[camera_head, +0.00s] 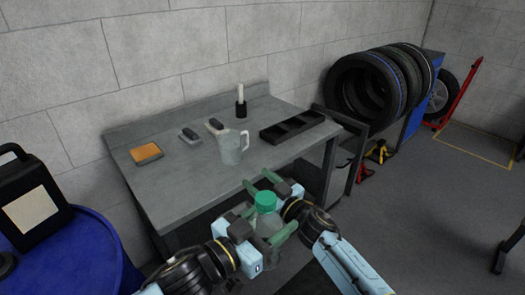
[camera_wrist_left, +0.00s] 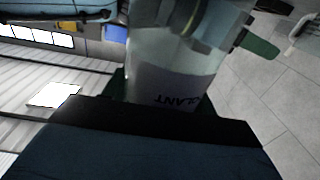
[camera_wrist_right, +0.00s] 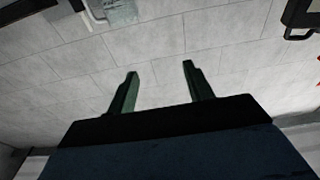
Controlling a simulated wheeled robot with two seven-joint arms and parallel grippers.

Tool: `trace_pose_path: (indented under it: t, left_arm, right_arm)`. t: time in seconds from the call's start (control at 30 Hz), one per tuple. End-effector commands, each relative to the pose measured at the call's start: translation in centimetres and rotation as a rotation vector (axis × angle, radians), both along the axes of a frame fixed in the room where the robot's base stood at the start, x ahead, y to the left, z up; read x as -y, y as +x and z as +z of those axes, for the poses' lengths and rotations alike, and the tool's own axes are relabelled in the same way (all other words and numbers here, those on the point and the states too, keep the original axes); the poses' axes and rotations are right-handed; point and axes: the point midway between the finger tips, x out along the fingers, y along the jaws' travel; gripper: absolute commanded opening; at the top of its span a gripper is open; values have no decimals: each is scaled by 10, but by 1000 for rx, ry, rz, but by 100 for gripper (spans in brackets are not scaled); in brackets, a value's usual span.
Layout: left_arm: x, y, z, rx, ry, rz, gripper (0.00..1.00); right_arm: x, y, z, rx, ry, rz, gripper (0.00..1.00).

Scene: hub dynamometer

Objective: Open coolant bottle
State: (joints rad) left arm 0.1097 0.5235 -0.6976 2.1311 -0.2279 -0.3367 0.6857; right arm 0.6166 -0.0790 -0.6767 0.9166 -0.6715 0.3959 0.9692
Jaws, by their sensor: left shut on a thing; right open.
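The coolant bottle (camera_head: 268,226) is clear with a green cap (camera_head: 266,198), which is on it. It stands roughly upright in front of the workbench, off its top. My left gripper (camera_head: 270,217) is shut on the bottle's body. In the left wrist view the bottle (camera_wrist_left: 175,55) fills the middle, with its label upside down and partly readable. My right gripper (camera_head: 257,179) is open near the cap, on its far side in the head view. In the right wrist view its two fingers (camera_wrist_right: 160,88) are apart with nothing between them.
The grey workbench (camera_head: 185,195) holds a clear jug (camera_head: 231,150), a black divided tray (camera_head: 292,128), an orange-topped block (camera_head: 146,153) and small tools. A black canister (camera_head: 30,205) stands on a blue drum (camera_head: 85,250) at left. Tyres (camera_head: 365,90) are racked at right.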

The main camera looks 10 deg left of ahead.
Motion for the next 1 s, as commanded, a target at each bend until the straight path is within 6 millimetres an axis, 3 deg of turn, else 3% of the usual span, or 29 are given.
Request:
trace_pose_path:
  t: [0.03,0.27,0.4,0.5,0.6,0.73,0.87,1.0]
  left_arm:
    - [0,0,1,1,-1,0,0]
    - [0,0,1,1,-1,0,0]
    - [0,0,1,1,-1,0,0]
    - [0,0,1,1,-1,0,0]
    - [0,0,0,1,-1,0,0]
    - [0,0,0,1,-1,0,0]
    - [0,0,0,1,-1,0,0]
    - [0,0,0,1,-1,0,0]
  right_arm:
    - [-11,-1,26,44,10,52,51]
    - [-60,-33,124,200,15,355,51]
    - [-85,-74,175,276,-57,600,51]
    - [-98,-112,201,308,-175,801,51]
    - [-101,-146,211,305,-347,975,51]
    - [-89,-179,212,256,-636,1133,51]
    - [-63,-194,206,163,-975,1185,51]
    - [-24,-193,204,36,-1327,1119,51]
